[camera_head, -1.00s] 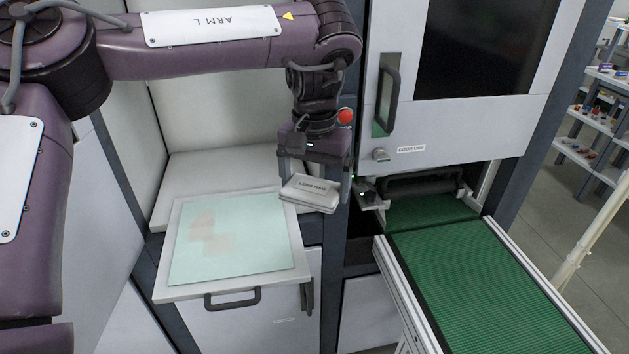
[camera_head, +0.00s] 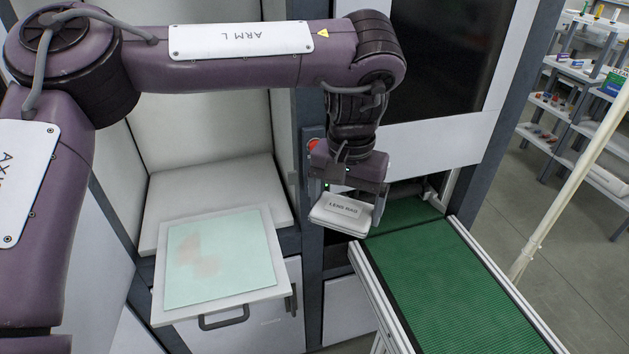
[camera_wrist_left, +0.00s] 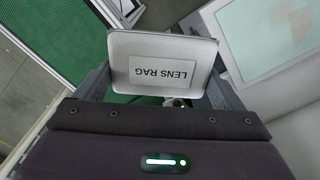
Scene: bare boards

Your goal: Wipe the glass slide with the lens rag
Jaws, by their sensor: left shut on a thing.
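The glass slide (camera_head: 236,262) is a pale green sheet with faint reddish smudges on its left half. It lies flat on a white pull-out tray (camera_head: 160,309), and part of it shows at the upper right of the left wrist view (camera_wrist_left: 262,42). My left gripper (camera_head: 350,210) is shut on the lens rag (camera_head: 338,219), a white pad labelled LENS RAG. The rag also shows in the left wrist view (camera_wrist_left: 128,88). It is held in the air to the right of the slide, apart from it, near the conveyor's end. My right gripper is not in view.
A green conveyor (camera_head: 450,300) with metal rails runs at the right. A white cabinet with a dark window (camera_head: 440,70) stands behind my arm. A pale pole (camera_head: 560,190) and shelves (camera_head: 590,110) with small items are at the far right. A white ledge (camera_head: 215,195) lies behind the tray.

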